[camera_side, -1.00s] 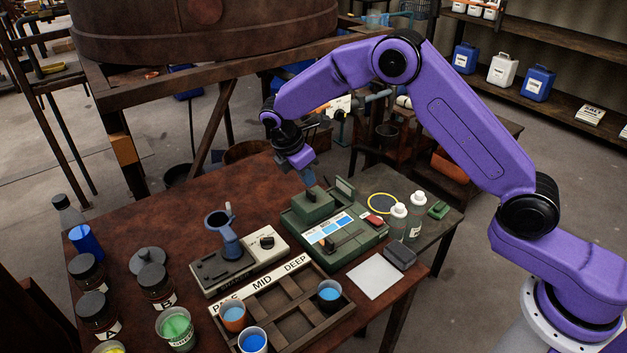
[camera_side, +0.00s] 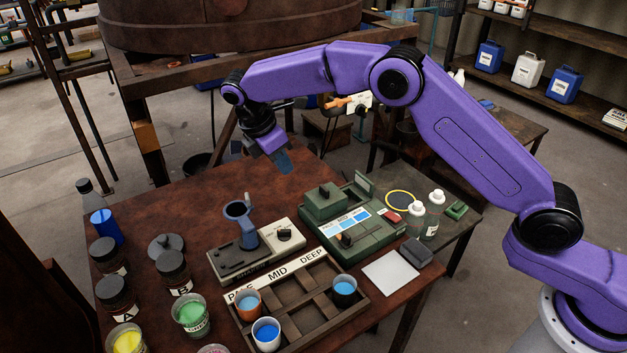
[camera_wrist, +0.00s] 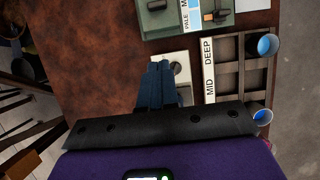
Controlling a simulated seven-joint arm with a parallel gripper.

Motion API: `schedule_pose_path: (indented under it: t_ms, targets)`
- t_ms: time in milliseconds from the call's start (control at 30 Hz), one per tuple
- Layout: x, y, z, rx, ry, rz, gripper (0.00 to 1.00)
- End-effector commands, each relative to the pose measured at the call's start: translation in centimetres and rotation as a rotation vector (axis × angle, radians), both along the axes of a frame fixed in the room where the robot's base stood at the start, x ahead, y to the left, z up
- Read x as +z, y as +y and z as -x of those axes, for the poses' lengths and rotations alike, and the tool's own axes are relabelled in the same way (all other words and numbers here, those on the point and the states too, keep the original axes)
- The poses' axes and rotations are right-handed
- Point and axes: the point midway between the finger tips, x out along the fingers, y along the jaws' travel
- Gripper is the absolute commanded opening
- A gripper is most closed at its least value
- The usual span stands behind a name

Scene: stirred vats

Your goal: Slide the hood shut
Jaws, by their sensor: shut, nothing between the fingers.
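The green instrument (camera_side: 385,238) stands on the brown table, with a blue-striped label strip on its top. Its green hood (camera_side: 325,204), a block with a dark knob, sits at the rear left end of the instrument. A small upright green plate (camera_side: 364,184) stands behind it. I cannot tell if the hood is fully shut. My gripper (camera_side: 285,166) is shut and empty in the air, left of and above the hood, apart from it. In the wrist view my gripper fingers (camera_wrist: 158,68) point toward the table, and the hood (camera_wrist: 156,14) shows at the top edge.
A beige device with a blue holder (camera_side: 240,218) stands left of the instrument. A compartment tray (camera_side: 300,322) with several cups lies in front. Jars (camera_side: 174,270) and cups crowd the left front. White bottles (camera_side: 434,215) stand to the right. The rear left table is clear.

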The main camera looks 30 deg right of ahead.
Motion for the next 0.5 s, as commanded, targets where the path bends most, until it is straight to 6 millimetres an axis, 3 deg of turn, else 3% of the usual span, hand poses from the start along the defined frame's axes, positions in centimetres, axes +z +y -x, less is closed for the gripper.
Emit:
schedule_pose_path:
  t_ms: [167,500]
  targets:
    - [-1.9,-0.9,0.0,-0.002,0.003,0.002,0.0]
    - [-7.9,-3.3,0.0,0.0,0.003,0.002,0.0]
